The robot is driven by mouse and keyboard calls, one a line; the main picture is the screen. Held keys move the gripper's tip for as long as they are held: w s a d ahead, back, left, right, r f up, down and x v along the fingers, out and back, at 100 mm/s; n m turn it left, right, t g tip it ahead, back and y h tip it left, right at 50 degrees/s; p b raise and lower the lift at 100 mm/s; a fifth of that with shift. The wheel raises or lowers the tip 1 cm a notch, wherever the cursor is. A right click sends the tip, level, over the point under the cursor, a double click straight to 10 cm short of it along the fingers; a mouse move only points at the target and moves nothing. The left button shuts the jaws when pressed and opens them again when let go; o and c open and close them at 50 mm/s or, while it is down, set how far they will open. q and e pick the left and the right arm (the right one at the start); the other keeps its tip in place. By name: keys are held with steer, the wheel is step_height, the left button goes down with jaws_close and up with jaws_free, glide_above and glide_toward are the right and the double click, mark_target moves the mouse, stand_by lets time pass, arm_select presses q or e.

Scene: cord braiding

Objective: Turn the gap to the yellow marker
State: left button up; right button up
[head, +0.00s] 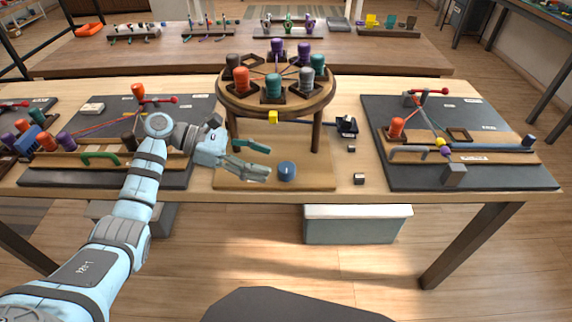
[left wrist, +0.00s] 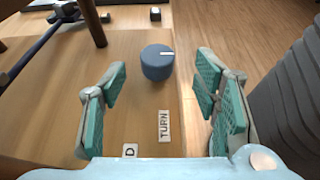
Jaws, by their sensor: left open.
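A round wooden braiding disk (head: 313,109) stands on legs above a wooden base board (head: 232,180). Coloured bobbins, among them an orange one (head: 241,79), sit in dark square holders around its rim. A yellow marker (head: 273,117) sits at the front edge of the disk. A blue knob (head: 287,171) with a white line on top stands on the base board; it also shows in the left wrist view (left wrist: 157,63), beside a label reading TURN (left wrist: 164,125). My left gripper (head: 268,162) is open and empty, just left of the knob, its fingers apart from it. My right gripper is not in view.
A dark board (head: 205,110) with a green handle is on the left, another dark board (head: 375,110) with an orange bobbin on the right. Small dark blocks (head: 359,179) lie right of the base board. A back table (head: 180,55) holds more trays.

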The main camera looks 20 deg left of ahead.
mark_target(284, 167)
arm_select(q)
steer(key=x, duration=0.6)
steer(key=shift+w+f, duration=0.2)
steer(key=shift+w, duration=0.1)
steer(key=shift+d+f, duration=0.1)
steer(key=shift+d, duration=0.25)
steer(key=c, duration=1.2)
